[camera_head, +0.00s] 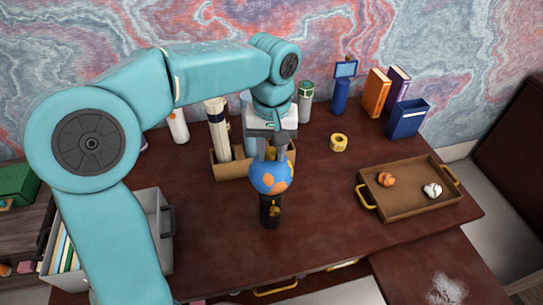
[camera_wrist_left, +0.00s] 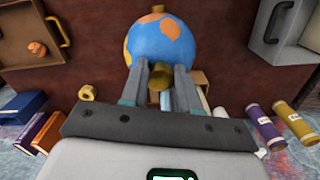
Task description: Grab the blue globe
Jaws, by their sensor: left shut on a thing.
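The blue globe (camera_head: 271,178) has orange patches and sits on a dark stand (camera_head: 270,212) near the middle of the desk in the head view. It also shows in the left wrist view (camera_wrist_left: 160,42), just past my fingertips. My left gripper (camera_head: 271,150) comes down from above and is shut on the top of the globe. In the left wrist view its two fingers (camera_wrist_left: 160,75) stand on either side of a brass-coloured knob (camera_wrist_left: 160,71) at the globe. Whether the stand touches the desk is hard to tell. My right gripper does not show.
A brown tray (camera_head: 408,211) with an orange item and a white ball lies to the right. A cardboard box (camera_head: 229,171) stands just behind the globe. A yellow tape roll (camera_head: 338,142) and a blue bin (camera_head: 407,118) stand farther back. A grey box (camera_head: 158,232) is at left.

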